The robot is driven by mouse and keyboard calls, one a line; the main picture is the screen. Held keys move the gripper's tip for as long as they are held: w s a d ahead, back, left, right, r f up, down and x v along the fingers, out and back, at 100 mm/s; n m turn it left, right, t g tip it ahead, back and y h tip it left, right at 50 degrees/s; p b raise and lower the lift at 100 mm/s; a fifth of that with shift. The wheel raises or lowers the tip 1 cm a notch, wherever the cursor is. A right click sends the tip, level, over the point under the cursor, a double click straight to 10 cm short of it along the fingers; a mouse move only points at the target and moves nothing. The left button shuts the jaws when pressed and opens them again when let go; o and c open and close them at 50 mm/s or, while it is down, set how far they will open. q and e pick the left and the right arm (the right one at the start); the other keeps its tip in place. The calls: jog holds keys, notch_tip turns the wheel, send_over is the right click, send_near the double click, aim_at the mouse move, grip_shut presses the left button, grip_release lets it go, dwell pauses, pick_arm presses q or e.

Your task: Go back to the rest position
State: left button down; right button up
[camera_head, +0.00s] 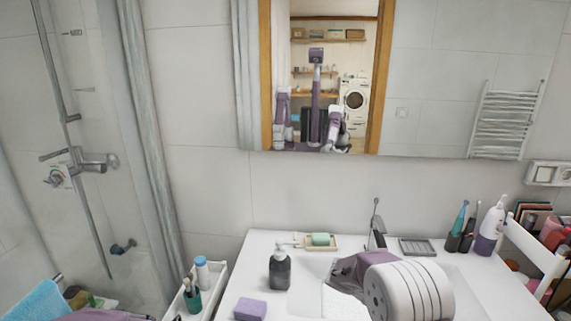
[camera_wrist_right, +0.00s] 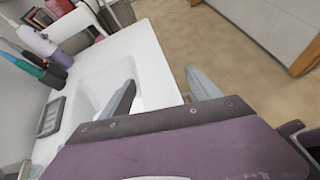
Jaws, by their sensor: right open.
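My right gripper (camera_wrist_right: 160,76) is open, with its two grey fingers apart and nothing between them. In the right wrist view it is over the front edge of the white washbasin counter (camera_wrist_right: 140,45), with floor beyond. In the head view my right arm covers part of the sink (camera_head: 318,268), and its fingers are hidden. A purple part of my left arm shows at the bottom left edge of the head view; its gripper is out of view.
A dark soap dispenser (camera_head: 279,270) and a purple sponge (camera_head: 250,309) stand left of the sink. A green soap on a dish (camera_head: 320,240), a grey tray (camera_head: 417,247) and toothbrushes (camera_head: 459,226) line the back. A white caddy (camera_head: 213,287) is at left, a loaded cart (camera_head: 530,245) at right.

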jog(key=s+a+f+m+y+b, duration=0.1)
jog(key=s+a+f+m+y, duration=0.15)
jog(key=s, duration=0.35)
jog(key=s+a+f+m+y, duration=0.1)
jog(key=s+a+m+y, duration=0.25)
jog(key=s, duration=0.35)
jog(key=a+f+m+t+y, duration=0.3)
jog(key=a+m+y, duration=0.3)
jog(key=a+m, duration=0.2)
jog(key=shift+s+a+f+m+t, duration=0.3)
jog(key=shift+s+a+f, duration=0.1)
jog(key=shift+a+f, duration=0.55)
jog(key=shift+r, duration=0.1)
